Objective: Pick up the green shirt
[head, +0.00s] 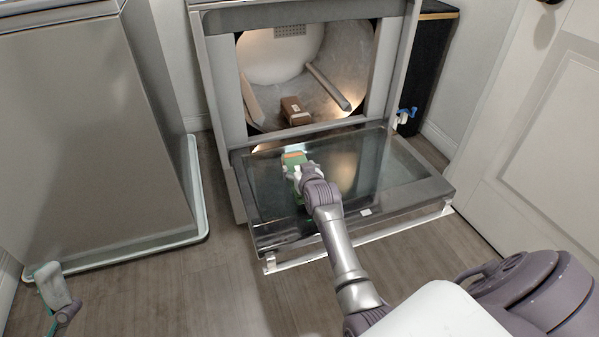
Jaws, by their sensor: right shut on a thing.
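A small green bundle (293,158) with an orange patch on top is at my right gripper (294,170), over the lowered glass door. I take it for the green shirt; its folds are too small to make out. My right gripper is shut on it, and the gripper and wrist hide part of it. I cannot tell whether the bundle touches the glass. My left gripper (52,292) is at the lower left, over the wood floor, far from the bundle. Its fingers are partly hidden.
The machine's door (400,165) is folded down in front of its open drum (335,65). A brown box (295,111) lies inside the drum. A grey cabinet (80,140) stands at left, a white door (550,130) at right. A blue-and-white item (406,113) is by the drum's right side.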

